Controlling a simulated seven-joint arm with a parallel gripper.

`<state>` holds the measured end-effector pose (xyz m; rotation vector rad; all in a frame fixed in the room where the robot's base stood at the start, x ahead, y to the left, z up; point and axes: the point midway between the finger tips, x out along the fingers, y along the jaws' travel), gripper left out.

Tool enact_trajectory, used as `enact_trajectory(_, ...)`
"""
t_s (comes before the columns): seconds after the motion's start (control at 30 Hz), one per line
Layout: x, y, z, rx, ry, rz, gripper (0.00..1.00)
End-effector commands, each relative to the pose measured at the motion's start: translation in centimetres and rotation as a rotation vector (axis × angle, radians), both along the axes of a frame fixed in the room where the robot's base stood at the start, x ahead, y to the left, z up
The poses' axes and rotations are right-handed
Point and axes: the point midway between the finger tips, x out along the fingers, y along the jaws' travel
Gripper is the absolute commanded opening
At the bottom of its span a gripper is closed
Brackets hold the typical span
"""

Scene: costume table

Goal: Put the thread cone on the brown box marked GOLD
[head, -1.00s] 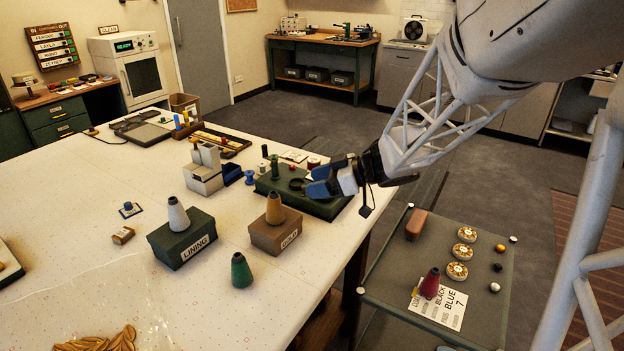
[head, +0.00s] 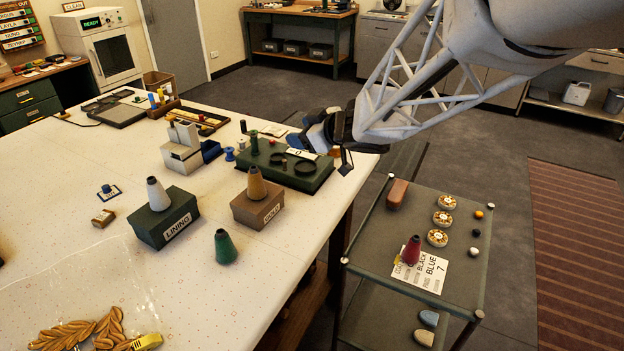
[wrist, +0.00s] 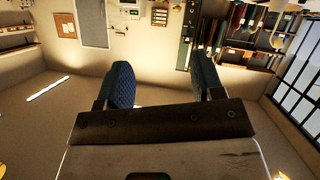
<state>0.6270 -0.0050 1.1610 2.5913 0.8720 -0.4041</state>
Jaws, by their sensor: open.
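The brown box marked GOLD (head: 245,212) stands on the white table, with a tan thread cone (head: 256,183) upright on it. A dark green cone (head: 225,246) stands on the table in front of that box. A pale grey cone (head: 157,194) stands on the green box marked LINING (head: 168,232). A red cone (head: 411,250) stands on the side cart by a card. My gripper (head: 308,130) is above the table's far right edge, beyond the GOLD box. The wrist view shows its two blue fingers (wrist: 166,85) apart with nothing between them.
A green case with round recesses (head: 300,176) lies below my gripper. A grey block stand (head: 182,152) and small spools are left of it. The cart (head: 372,240) holds tins, small balls and a brown block. Gold leaf trim lies at the front left. The table's left middle is mostly clear.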

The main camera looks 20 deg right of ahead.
Motion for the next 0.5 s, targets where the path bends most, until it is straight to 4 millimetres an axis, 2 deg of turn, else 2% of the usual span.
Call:
enact_trajectory(0.1,-0.6,-1.2,1.4,-0.043,-0.021,-0.157,0.61)
enact_trajectory(0.27,-2.4,-3.1,2.5,-0.092,-0.002,-0.361,0.61)
enact_trajectory(0.5,-7.1,-5.4,2.8,-0.138,0.12,-0.624,0.61)
